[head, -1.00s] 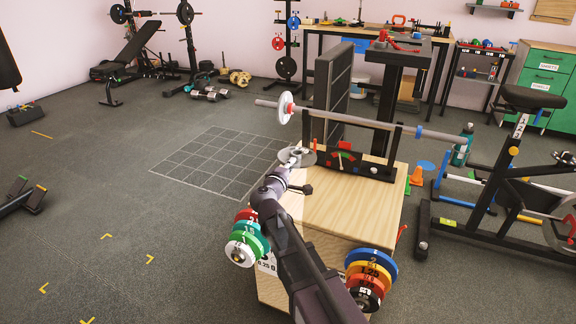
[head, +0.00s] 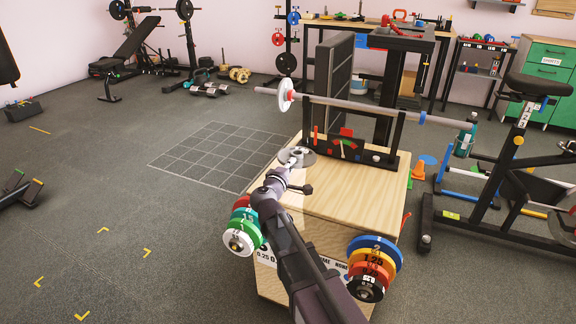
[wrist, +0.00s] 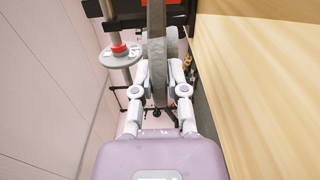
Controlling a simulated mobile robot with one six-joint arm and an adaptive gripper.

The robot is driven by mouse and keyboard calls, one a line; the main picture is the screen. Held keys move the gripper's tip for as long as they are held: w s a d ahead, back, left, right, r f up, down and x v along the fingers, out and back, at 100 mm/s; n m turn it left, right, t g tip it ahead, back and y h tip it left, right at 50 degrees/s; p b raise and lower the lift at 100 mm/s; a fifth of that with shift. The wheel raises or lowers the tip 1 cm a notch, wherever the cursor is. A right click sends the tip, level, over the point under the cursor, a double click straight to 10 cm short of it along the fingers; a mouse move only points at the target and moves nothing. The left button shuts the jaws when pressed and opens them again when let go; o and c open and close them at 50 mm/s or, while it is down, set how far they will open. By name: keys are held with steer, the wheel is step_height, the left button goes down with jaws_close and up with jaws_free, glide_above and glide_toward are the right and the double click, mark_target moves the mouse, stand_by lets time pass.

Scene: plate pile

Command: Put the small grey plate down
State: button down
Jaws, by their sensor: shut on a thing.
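My gripper (head: 296,158) is at the left edge of the wooden box top, below the barbell. It is shut on the small grey plate (head: 308,160), which shows only partly past the fingers in the head view. In the wrist view the grey plate (wrist: 156,55) stands edge-on between the two fingers. Whether the plate touches the wooden top (head: 350,190) is hard to tell; in the wrist view the wood lies to its right with a gap.
A barbell (head: 370,110) with a white plate (head: 284,94) spans above the box's back. A dark panel with a coloured dial (head: 348,145) stands under it. Coloured plates hang on the box's left (head: 243,228) and right (head: 373,262) sides. The box top's middle is clear.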

steer(key=shift+f+b, duration=1.85)
steer(key=shift+f, duration=0.2)
steer(key=c, duration=0.6)
jaws_free()
steer(key=shift+s, duration=0.1)
steer(key=shift+v, duration=3.75)
